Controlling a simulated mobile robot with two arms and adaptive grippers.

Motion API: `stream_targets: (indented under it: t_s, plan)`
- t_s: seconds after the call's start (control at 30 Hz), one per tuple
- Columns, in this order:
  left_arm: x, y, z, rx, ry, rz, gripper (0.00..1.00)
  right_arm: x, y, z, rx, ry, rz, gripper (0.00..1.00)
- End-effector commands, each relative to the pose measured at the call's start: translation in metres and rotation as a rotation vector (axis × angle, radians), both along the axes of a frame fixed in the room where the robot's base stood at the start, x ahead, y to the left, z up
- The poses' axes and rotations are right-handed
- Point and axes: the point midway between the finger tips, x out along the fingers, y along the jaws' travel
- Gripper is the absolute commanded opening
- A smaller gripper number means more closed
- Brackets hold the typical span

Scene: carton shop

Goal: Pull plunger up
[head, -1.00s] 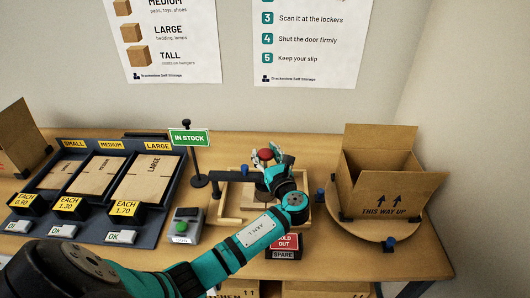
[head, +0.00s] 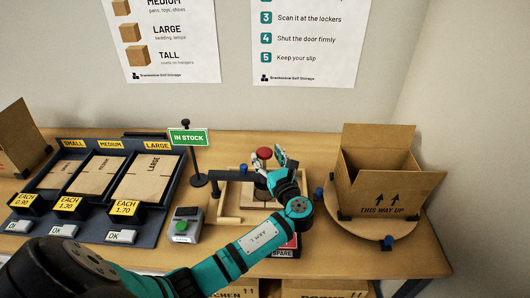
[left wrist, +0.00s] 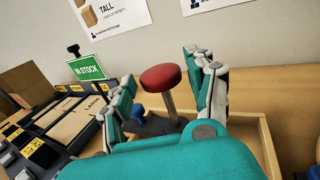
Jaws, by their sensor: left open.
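The plunger has a red round knob (head: 264,153) on a metal rod, standing upright over a wooden tray (head: 229,216) on the bench. In the left wrist view the red knob (left wrist: 161,77) and its pale rod (left wrist: 171,107) show between my fingers. My left gripper (head: 268,158) is open, with one finger on each side of the knob; gaps show on both sides in the left wrist view. The plunger's lower end is hidden behind my gripper. My right gripper is not in view.
An open carton (head: 377,190) stands on a round turntable (head: 348,225) at the right. A green IN STOCK sign (head: 189,138) on a post stands left of the plunger. A box with a green button (head: 182,226) and a rack of flat cartons (head: 147,177) are further left.

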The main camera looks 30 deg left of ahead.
Motion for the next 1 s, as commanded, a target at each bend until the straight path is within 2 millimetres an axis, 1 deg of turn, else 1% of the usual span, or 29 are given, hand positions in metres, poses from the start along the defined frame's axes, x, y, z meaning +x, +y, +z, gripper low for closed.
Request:
stream_targets:
  t_s: [0.03, 0.2, 0.3, 0.4, 0.5, 0.6, 1.0]
  plan:
    - [-0.007, -0.011, -0.001, -0.004, 0.001, -0.003, 0.56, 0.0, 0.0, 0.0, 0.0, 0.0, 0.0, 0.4]
    - [-0.029, -0.041, 0.0, -0.004, -0.001, -0.003, 0.56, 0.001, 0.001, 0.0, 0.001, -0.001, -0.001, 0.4]
    - [-0.04, -0.056, 0.0, -0.003, -0.002, -0.003, 0.56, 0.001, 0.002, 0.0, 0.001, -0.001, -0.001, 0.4]
    - [-0.048, -0.067, 0.0, -0.001, -0.001, -0.002, 0.56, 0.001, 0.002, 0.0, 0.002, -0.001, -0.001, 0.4]
    - [-0.053, -0.074, 0.001, -0.001, -0.002, -0.002, 0.56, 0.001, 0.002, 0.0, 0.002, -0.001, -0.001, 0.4]
    - [-0.056, -0.078, 0.001, 0.0, -0.003, -0.001, 0.56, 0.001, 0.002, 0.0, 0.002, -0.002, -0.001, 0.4]
    - [-0.056, -0.078, 0.001, 0.001, -0.002, -0.001, 0.56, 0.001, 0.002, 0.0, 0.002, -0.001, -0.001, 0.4]
